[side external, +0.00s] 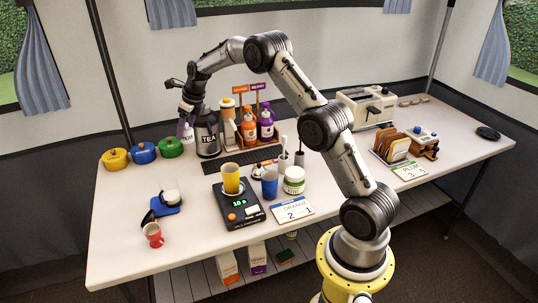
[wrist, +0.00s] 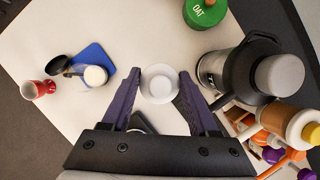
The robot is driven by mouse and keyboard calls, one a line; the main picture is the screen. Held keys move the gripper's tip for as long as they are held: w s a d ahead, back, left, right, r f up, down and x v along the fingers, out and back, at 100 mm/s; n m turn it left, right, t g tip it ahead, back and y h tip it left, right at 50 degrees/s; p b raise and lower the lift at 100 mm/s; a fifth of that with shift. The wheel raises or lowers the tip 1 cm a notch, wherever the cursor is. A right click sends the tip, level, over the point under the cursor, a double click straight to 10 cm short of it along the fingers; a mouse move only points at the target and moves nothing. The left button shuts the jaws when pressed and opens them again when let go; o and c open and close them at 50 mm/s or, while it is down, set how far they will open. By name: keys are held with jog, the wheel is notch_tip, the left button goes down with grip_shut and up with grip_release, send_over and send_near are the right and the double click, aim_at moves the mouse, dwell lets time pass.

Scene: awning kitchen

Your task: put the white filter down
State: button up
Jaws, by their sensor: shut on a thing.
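The white filter (wrist: 160,83) is a small round white cup, seen from above in the wrist view between my fingertips. My gripper (wrist: 160,76) has purple fingers, one on each side of it, and is shut on it. In the side external view my gripper (side external: 186,122) hangs above the back left of the table, just left of the steel and black TEA flask (side external: 207,140). The filter is small there and partly hidden by the fingers.
Yellow, blue and green (side external: 170,147) lidded pots stand at the back left. A blue pad (side external: 166,208) with a white-topped item and a red mug (side external: 153,234) are at the front left. A scale (side external: 238,212) with a yellow cup stands centrally. Bare table lies between pots and pad.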

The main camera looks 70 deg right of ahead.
jog(key=r, duration=0.6)
jog(key=d+r, duration=0.1)
jog(key=r, duration=0.1)
jog(key=shift+s+r, duration=0.25)
jog(key=shift+r, duration=0.15)
jog(key=s+d+m+h, duration=0.2)
jog(key=s+d+m, duration=0.3)
jog(key=s+d, duration=1.85)
jog(key=shift+g, duration=0.3)
jog(key=f, duration=1.8)
jog(key=shift+a+f, duration=0.25)
jog(key=shift+f, duration=2.35)
jog(key=shift+f, duration=0.1)
jog(key=o, duration=1.4)
